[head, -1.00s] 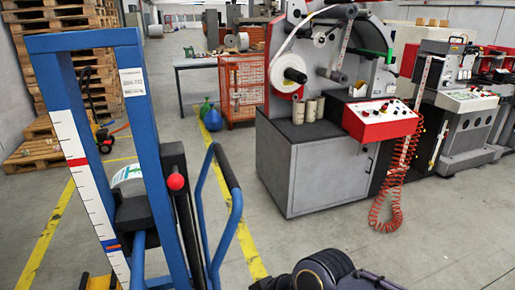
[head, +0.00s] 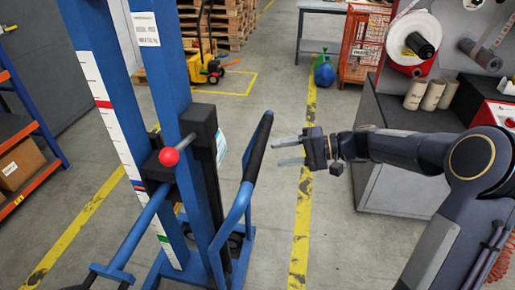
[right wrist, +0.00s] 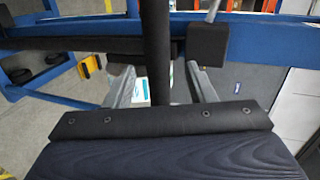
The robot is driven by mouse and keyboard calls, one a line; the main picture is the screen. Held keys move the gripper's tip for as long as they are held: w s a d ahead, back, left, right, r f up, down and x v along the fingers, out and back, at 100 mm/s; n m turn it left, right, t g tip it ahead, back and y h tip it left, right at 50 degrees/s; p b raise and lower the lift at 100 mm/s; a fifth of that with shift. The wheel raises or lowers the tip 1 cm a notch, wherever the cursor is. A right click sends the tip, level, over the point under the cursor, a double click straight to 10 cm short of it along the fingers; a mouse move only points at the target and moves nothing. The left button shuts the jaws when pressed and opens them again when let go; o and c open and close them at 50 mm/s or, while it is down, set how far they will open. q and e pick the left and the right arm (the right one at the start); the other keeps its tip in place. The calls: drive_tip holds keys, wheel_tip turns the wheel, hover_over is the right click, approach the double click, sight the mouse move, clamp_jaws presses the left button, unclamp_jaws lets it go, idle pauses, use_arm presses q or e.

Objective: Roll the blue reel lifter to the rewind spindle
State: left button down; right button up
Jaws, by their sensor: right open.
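The blue reel lifter (head: 181,70) stands upright at the left in the head view, with a scale on its mast and a red knob (head: 169,156). Its blue push handle has a black grip (head: 258,145). My right gripper (head: 277,153) is open and empty, just right of this grip, its fingers pointing at it. In the right wrist view the dark grip (right wrist: 155,50) lines up between the open fingers (right wrist: 160,88), seemingly just beyond the tips. A black core on a white disc (head: 420,45), possibly the rewind spindle, shows on the machine. My left gripper is out of view.
The grey machine cabinet (head: 385,185) stands at the right, behind my right arm. Shelving with a carton (head: 20,163) is at the left edge. A yellow pallet truck (head: 205,65) and pallets stand behind. Floor with a yellow line (head: 302,215) is clear between lifter and machine.

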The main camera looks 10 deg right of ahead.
sight(258, 148)
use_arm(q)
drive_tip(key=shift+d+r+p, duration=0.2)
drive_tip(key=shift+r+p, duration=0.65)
use_arm(e)
drive_tip(key=shift+m+t+y, duration=0.3)
drive_tip(key=shift+t+y, duration=0.2)
drive_tip(key=w+a+f, duration=0.1)
drive_tip(key=w+a, duration=0.1)
drive_tip(key=w+a+f, duration=0.1)
drive_tip(key=w+a, duration=0.1)
drive_tip(key=w+a+f, duration=0.1)
drive_tip(key=w, duration=0.1)
drive_tip(key=shift+w+a, duration=0.3)
drive_tip(key=shift+a, duration=0.1)
clamp_jaws()
